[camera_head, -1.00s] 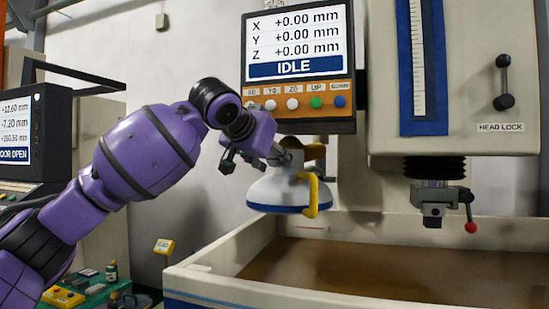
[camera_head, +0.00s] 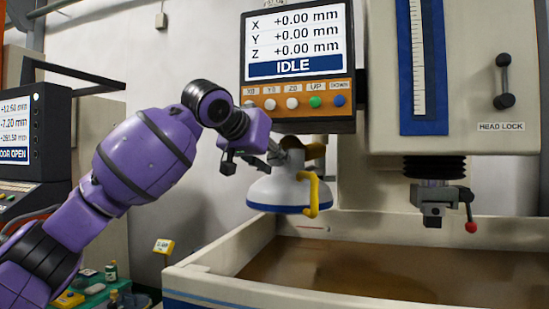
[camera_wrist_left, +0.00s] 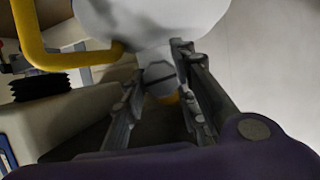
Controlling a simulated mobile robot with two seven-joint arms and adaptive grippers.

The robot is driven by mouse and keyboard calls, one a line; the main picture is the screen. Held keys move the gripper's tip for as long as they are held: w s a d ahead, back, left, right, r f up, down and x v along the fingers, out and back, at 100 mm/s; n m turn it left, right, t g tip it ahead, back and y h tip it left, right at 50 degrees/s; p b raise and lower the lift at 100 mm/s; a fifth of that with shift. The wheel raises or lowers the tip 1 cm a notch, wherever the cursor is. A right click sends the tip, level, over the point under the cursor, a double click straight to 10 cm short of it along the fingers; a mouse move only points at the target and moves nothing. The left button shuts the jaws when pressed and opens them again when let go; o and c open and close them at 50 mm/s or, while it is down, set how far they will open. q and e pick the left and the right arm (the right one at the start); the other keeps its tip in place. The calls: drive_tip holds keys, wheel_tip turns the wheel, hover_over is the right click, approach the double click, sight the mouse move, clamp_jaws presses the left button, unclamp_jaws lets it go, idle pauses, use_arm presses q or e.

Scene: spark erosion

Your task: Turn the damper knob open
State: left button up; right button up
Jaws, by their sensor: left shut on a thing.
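A white dome-shaped hood (camera_head: 280,190) with a blue rim and a yellow curved handle (camera_head: 313,197) hangs below the display. My left gripper (camera_head: 288,150) comes from the left to the top of the hood. In the left wrist view its two fingers (camera_wrist_left: 160,92) stand on both sides of a pale grey rounded knob (camera_wrist_left: 158,72) with a dark line across it, and are shut on it. I take this for the damper knob; in the head view the gripper largely hides it. The white dome (camera_wrist_left: 150,15) and yellow handle (camera_wrist_left: 45,58) also show there. My right gripper is out of view.
The display (camera_head: 297,60) with its row of buttons sits just above my gripper. A machine head (camera_head: 452,90) with a red-tipped lever stands at right, over a wide tank (camera_head: 215,285). A control screen (camera_head: 20,130) and small items on a green surface are at left.

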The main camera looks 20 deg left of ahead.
use_arm(q)
drive_tip(key=n+h, duration=0.1)
drive_tip(key=n, duration=0.1)
drive_tip(key=shift+a+n+h, duration=0.1)
drive_tip(key=shift+n+h, duration=0.2)
drive_tip(key=shift+h, duration=0.1)
drive_tip(key=n+h, duration=0.2)
drive_tip(key=n, duration=0.1)
drive_tip(key=shift+a, duration=0.15)
drive_tip(key=n+h, duration=0.2)
drive_tip(key=n, duration=0.2)
drive_tip(key=shift+a+r, duration=0.1)
drive_tip(key=shift+a, duration=0.05)
drive_tip(key=shift+n+t+h, duration=0.5)
drive_tip(key=shift+n, duration=0.5)
drive_tip(key=shift+a+r, duration=0.1)
drive_tip(key=shift+r, duration=0.05)
drive_tip(key=o, duration=1.1)
drive_tip(key=v, duration=1.2)
